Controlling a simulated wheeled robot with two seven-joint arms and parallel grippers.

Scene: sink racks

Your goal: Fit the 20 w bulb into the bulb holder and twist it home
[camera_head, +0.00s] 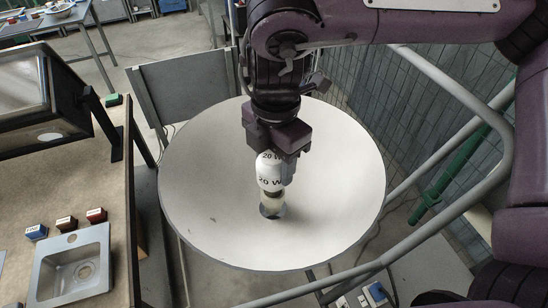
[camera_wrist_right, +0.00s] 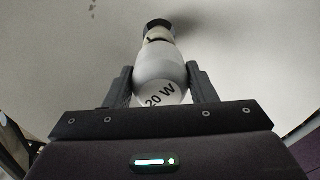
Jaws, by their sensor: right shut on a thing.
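The white bulb (camera_head: 270,174), marked "20 W", stands upright, cap end down, over the round table. My right gripper (camera_wrist_right: 162,82) is shut on it, a finger on either side of its wide part. The bulb also shows in the right wrist view (camera_wrist_right: 160,65), its label facing the camera. The bulb holder (camera_head: 271,210), with a dark base and a pale upper part, stands on the table directly below the bulb. The bulb's lower end meets or nearly meets the holder; I cannot tell how deeply it sits. My left gripper is out of view.
The round white table (camera_head: 215,200) is otherwise clear. A brown counter (camera_head: 110,225) at the left carries a small metal sink (camera_head: 50,265) and several small coloured boxes. Metal rails (camera_head: 450,215) run along the right side. A grey panel (camera_head: 185,85) stands behind the table.

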